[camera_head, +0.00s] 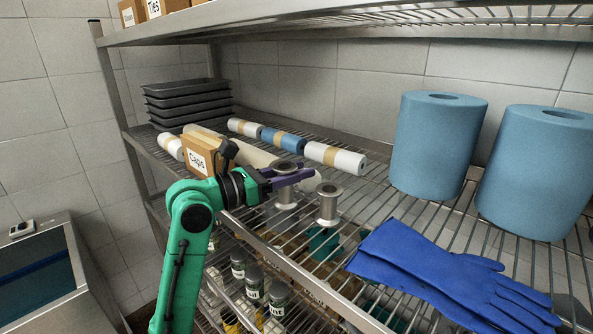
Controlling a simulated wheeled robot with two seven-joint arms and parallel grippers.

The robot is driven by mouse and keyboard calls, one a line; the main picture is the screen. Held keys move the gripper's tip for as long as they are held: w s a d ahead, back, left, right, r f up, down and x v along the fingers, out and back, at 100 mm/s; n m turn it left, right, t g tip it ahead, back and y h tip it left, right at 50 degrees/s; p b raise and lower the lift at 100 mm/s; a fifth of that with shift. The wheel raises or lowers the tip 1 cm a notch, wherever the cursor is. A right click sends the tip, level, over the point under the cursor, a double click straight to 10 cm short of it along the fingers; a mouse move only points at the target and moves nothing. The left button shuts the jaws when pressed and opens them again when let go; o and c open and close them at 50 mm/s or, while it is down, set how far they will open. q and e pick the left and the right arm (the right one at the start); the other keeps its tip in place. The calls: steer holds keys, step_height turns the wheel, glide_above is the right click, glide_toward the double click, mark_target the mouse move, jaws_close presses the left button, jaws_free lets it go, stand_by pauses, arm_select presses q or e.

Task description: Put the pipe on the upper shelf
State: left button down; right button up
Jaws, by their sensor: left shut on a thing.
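My left gripper (290,176), with purple fingers, reaches in over the wire shelf (440,215) from the front left. It is shut on a grey metal flanged pipe (286,197), which is upright between the fingers. I cannot tell whether its lower flange touches the shelf. A second, similar pipe (327,205) stands upright on the wires just right of the held one, close to the fingertips. My right gripper is out of view.
Behind the gripper are small rolls (335,158), a "Caps" box (199,157) and black trays (188,102). Another shelf (330,22) hangs above; jars (254,284) stand below.

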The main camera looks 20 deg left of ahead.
arm_select(q)
steer(key=c, duration=0.9)
jaws_free()
steer(key=shift+s+a, duration=0.2)
steer(key=o, duration=0.4)
steer(key=shift+s+a, duration=0.1)
steer(key=shift+s, duration=0.05)
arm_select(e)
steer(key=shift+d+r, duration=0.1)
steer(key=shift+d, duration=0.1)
arm_select(q)
steer(key=shift+r, duration=0.1)
